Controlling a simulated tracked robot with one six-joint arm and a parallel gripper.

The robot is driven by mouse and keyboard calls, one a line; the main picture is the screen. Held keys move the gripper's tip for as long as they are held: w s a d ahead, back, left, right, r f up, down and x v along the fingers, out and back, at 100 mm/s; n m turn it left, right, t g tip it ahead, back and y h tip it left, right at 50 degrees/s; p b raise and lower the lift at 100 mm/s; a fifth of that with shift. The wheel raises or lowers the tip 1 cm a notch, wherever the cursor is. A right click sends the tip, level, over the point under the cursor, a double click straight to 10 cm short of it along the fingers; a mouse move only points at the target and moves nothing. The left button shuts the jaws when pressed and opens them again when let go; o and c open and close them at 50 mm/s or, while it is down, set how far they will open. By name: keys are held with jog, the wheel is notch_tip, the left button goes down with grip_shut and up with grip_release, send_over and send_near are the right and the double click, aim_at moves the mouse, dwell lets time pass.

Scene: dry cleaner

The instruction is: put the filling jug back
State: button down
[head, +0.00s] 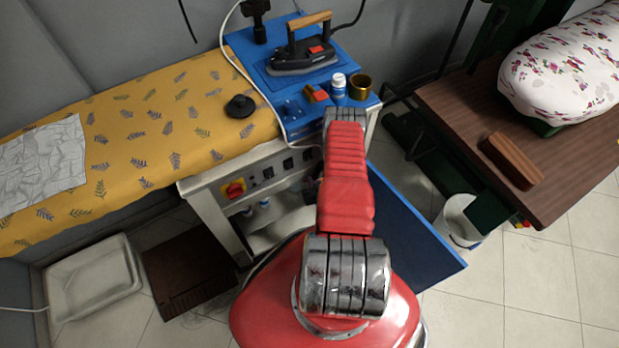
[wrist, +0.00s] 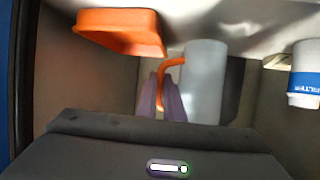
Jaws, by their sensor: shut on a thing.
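The filling jug (wrist: 204,80) is a pale grey cylinder with an orange handle (wrist: 161,86), seen in the middle of the wrist view. My gripper (wrist: 166,92) has its purplish fingers shut on the handle. The jug's wide end meets the pale surface at the top of the wrist view; whether it rests there I cannot tell. In the head view my red arm reaches to the ironing unit's cabinet (head: 232,213), and it hides the gripper and jug.
In the wrist view an orange tray (wrist: 118,30) lies left of the jug and a white-and-blue filter container (wrist: 305,75) lies right. In the head view the blue door (head: 410,235) stands open. A white bucket (head: 459,222) stands right of it.

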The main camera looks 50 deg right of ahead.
jog(key=shift+w+f, duration=0.1)
jog(key=shift+f, duration=0.8)
jog(key=c, duration=1.9)
grip_release()
jog(key=shift+f, duration=0.1)
jog(key=v, duration=1.2)
jog(key=shift+a, duration=0.15)
